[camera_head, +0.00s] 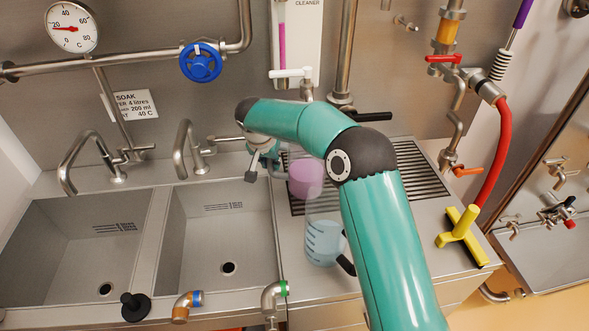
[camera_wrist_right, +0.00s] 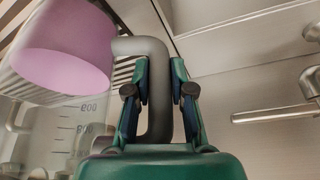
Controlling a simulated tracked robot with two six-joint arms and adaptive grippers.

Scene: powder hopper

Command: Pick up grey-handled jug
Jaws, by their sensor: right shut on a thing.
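The grey-handled jug (camera_head: 305,179) is clear with pink contents and shows beside my right arm, in front of the ribbed drainer. It also shows at the upper left of the right wrist view (camera_wrist_right: 65,45), with its grey handle (camera_wrist_right: 158,95) between my fingers. My right gripper (camera_head: 262,165) is left of the jug in the head view and shut on that handle; the fingers also show in the wrist view (camera_wrist_right: 159,88). My arm hides part of the jug, and I cannot tell whether its base touches the drainer. My left gripper is not in view.
A second clear jug (camera_head: 322,243) with blue contents and a black handle stands in front, close to my right arm. Two sink basins (camera_head: 226,240) lie left. A yellow squeegee (camera_head: 461,223) lies right. Taps (camera_head: 185,145) and a blue valve wheel (camera_head: 201,62) stand behind.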

